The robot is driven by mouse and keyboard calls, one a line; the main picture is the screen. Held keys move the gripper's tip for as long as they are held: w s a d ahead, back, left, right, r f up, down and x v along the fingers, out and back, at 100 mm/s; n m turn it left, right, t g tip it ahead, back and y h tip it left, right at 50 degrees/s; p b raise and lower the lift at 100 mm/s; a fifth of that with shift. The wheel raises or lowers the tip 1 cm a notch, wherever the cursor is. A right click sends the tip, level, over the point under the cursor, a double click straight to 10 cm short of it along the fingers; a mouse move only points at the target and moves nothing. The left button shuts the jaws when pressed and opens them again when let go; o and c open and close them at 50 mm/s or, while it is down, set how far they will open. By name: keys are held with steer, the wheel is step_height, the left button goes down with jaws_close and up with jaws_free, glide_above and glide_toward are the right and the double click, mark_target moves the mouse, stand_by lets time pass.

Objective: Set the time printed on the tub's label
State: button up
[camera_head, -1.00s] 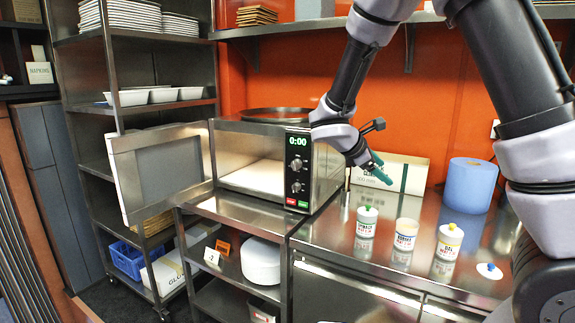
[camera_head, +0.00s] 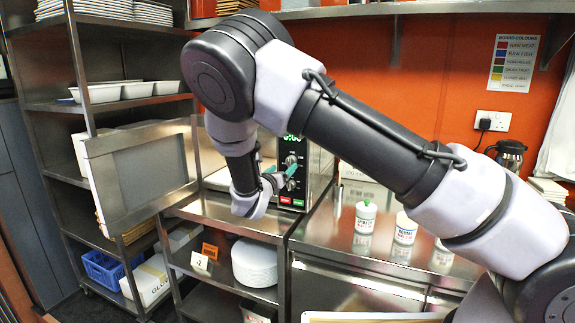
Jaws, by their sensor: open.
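The steel microwave (camera_head: 318,172) stands on the counter with its door (camera_head: 140,172) swung open to the left. My arm hides most of its cavity. Its control panel carries a green display (camera_head: 293,138), partly covered by my arm so its digits cannot be read now, two dials, a red button (camera_head: 284,200) and a green button (camera_head: 298,202). My gripper (camera_head: 281,173) is open, its teal fingers in front of the dials; contact cannot be told. A green-topped white tub (camera_head: 364,217) and another labelled tub (camera_head: 404,229) stand on the counter; their small print is unreadable.
A third tub (camera_head: 441,257) is partly hidden by my arm. A carton (camera_head: 364,188) stands behind the tubs. A white round container (camera_head: 254,263) sits on the shelf below the microwave. The open door blocks the left side.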

mark_target(289, 163)
steer(key=shift+x, duration=2.8)
steer(key=shift+d, duration=0.1)
steer(key=shift+f, duration=0.1)
jaws_close()
